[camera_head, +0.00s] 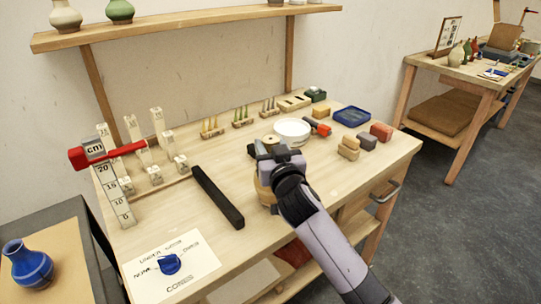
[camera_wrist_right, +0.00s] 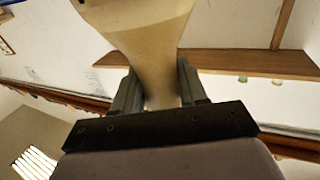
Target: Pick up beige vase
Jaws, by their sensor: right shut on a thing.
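My right gripper (camera_head: 268,152) is over the front part of the workbench, shut on the beige vase (camera_head: 263,190). In the head view the gripper hides most of the vase, and its rounded tan body shows just below the jaws. In the right wrist view the beige vase (camera_wrist_right: 142,40) stands between the two fingers (camera_wrist_right: 157,85), which press on its narrow neck from both sides. The neck widens away from the gripper. I cannot tell whether the vase touches the bench top. My left gripper is not in view.
The workbench (camera_head: 225,255) holds a white bowl (camera_head: 292,131), a black bar (camera_head: 217,196), measuring blocks (camera_head: 116,195), a blue tray (camera_head: 351,116) and small blocks (camera_head: 349,147). A wall shelf (camera_head: 190,22) bears other vases. A blue vase (camera_head: 27,264) stands at lower left.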

